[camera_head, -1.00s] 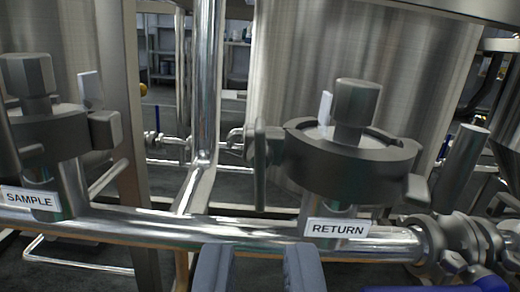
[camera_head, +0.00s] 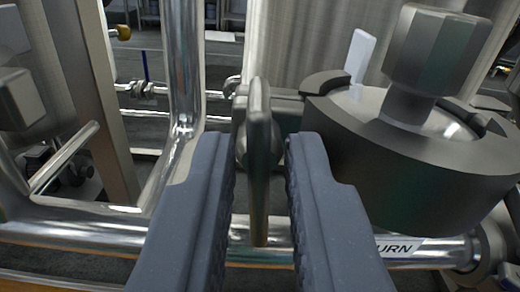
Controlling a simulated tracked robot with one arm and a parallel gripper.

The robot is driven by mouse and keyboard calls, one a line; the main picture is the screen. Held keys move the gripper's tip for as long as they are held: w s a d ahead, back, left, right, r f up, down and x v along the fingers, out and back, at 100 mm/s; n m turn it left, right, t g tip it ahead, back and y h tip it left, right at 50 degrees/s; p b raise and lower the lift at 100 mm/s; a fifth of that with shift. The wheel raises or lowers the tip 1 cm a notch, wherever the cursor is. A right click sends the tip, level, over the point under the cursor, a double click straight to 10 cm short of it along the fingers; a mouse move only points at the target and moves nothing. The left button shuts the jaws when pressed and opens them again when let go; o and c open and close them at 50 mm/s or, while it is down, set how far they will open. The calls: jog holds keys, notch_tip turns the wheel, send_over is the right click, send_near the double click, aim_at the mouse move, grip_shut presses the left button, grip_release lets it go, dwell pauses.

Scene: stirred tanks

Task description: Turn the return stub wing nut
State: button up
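The return stub's wing nut (camera_head: 259,165) is a flat, dark metal wing standing upright on the left side of the dark round return clamp (camera_head: 410,165). A hex-headed stem (camera_head: 437,50) rises from the clamp's top. My gripper (camera_head: 258,150) is open, with one grey finger on each side of the wing. A gap shows between each finger and the wing, narrower on the left. The RETURN label (camera_head: 398,248) is partly hidden behind my right finger.
A shiny vertical pipe (camera_head: 183,70) stands to the left, joining a lower horizontal pipe. A steel leg (camera_head: 90,100) is further left, with part of the sample fitting (camera_head: 18,100) at the edge. A large steel tank (camera_head: 300,45) stands behind.

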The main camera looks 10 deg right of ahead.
grip_shut()
jog(key=shift+d+r+m, duration=0.1)
jog(key=shift+m, duration=0.5)
grip_release()
jog(key=shift+p, duration=0.3)
